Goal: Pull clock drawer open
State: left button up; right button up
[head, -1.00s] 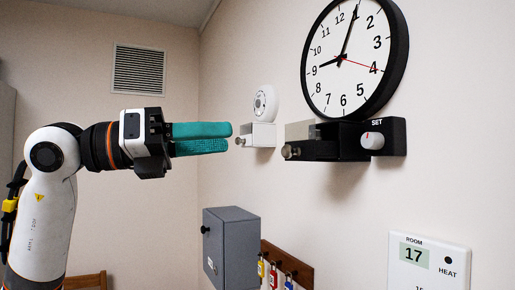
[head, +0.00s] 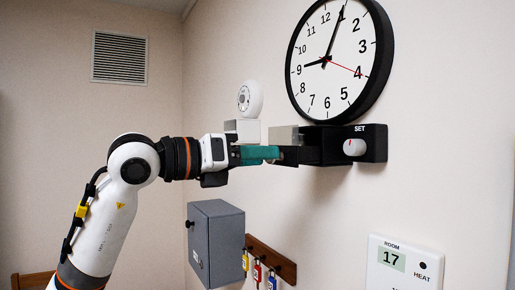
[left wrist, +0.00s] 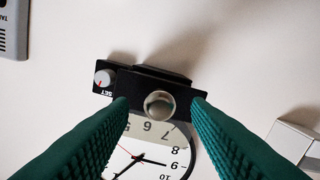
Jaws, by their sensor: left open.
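A black clock drawer (head: 323,147) sits on the wall under the round clock (head: 338,58). Its front shows upside down in the left wrist view (left wrist: 182,88), with a round metal knob (left wrist: 160,103) at its middle. My left gripper (head: 277,154) is in front of the drawer front with its teal fingers pointing at it. In the left wrist view, the open fingers (left wrist: 160,106) stand on either side of the knob, with gaps showing. In the head view the fingers hide the knob. My right gripper is not in view.
A white SET dial (head: 354,147) is right of the drawer. A white round device (head: 250,98) on a pale box (head: 242,130) is behind the gripper. Below are a grey cabinet (head: 216,243), a key rack (head: 270,258) and a thermostat (head: 401,265).

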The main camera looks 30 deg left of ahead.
pick_arm(q)
jog(key=shift+w+d, duration=0.1)
jog(key=shift+w, duration=0.15)
grip_shut()
jog(key=shift+s+a, duration=0.2)
jog(key=shift+s, duration=0.2)
grip_release()
